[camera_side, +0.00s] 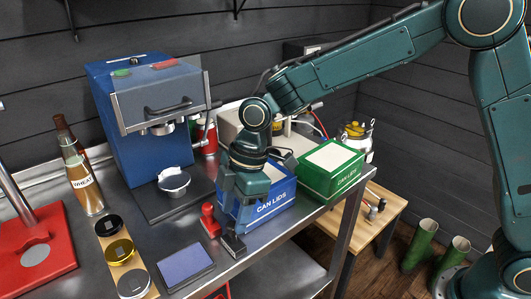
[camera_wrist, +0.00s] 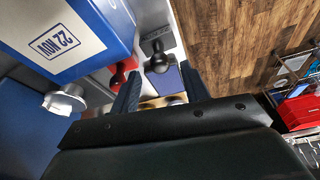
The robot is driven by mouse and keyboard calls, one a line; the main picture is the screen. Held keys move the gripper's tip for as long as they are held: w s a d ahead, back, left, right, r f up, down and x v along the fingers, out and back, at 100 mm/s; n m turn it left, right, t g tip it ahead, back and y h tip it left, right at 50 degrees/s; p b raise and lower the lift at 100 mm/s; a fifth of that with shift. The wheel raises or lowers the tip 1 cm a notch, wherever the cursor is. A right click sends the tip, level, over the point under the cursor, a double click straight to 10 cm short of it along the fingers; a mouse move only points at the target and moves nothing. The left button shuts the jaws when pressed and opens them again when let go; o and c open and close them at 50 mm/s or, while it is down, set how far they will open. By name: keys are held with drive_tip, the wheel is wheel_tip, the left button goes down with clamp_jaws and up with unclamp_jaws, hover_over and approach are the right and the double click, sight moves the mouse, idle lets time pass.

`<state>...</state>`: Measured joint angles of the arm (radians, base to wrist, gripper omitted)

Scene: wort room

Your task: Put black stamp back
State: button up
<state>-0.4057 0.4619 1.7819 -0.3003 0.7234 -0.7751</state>
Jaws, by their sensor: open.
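The black stamp (camera_side: 233,245) stands on the metal bench near its front edge, beside the red stamp (camera_side: 209,221). In the wrist view the black stamp (camera_wrist: 158,62) shows its round dark knob and grey block ahead of my fingers. My gripper (camera_side: 238,222) points down just above the black stamp, in front of the blue can-lids box (camera_side: 270,208). In the wrist view my gripper (camera_wrist: 160,72) has its two fingers apart with nothing held between them. The exact gap between fingertips and knob is unclear.
A dark blue ink pad (camera_side: 186,265) lies left of the stamps. Round tins (camera_side: 120,250) stand further left, near a bottle (camera_side: 82,178). A blue press (camera_side: 150,120) stands behind. A green can-lids box (camera_side: 331,170) is at the right. The bench's front edge is close.

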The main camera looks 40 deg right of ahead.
drive_tip(key=v, duration=0.8)
drive_tip(key=shift+r, duration=0.3)
drive_tip(key=shift+d, duration=0.15)
drive_tip(key=s+d+r+m+t+h, duration=0.1)
drive_tip(key=s+d+r+m, duration=0.35)
drive_tip(key=d, duration=0.25)
drive_tip(key=s+d+r+m+t, duration=0.2)
drive_tip(key=s+d+r+m, duration=0.15)
drive_tip(key=s+d, duration=0.25)
drive_tip(key=s+d+f+m+t+h, duration=0.2)
drive_tip(key=s+d+m, duration=0.6)
drive_tip(key=s, duration=0.5)
drive_tip(key=shift+d+f, duration=0.5)
drive_tip(key=shift+d, duration=0.15)
